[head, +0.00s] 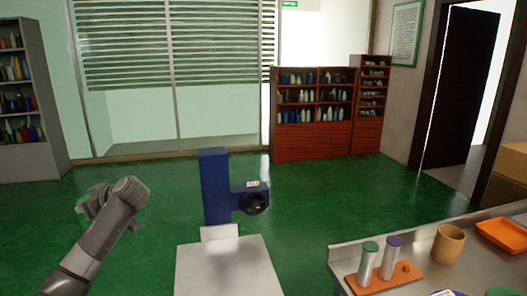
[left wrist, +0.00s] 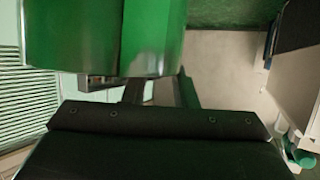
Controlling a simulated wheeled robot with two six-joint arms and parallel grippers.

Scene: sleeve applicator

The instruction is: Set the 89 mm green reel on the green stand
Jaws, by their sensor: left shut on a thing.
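My left gripper (head: 98,202) is at the left of the head view, raised over the floor and shut on a green thing, taken to be the green reel (head: 88,207). In the left wrist view the green reel (left wrist: 95,40) fills the upper left as a smooth, shiny curved surface, just beyond the dark gripper body (left wrist: 160,122). The fingertips are mostly hidden there. No green stand can be told for certain. A grey cylinder with a green top (head: 367,264) stands upright on an orange tray at the right. My right gripper is not in view.
A blue machine (head: 215,185) with a black ring stands behind a pale metal top (head: 228,268) in the middle. On the right table (head: 340,252), the orange tray (head: 395,280) also holds a purple-topped cylinder (head: 389,260); a tan cup (head: 447,244) and orange bin (head: 505,236) stand beyond.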

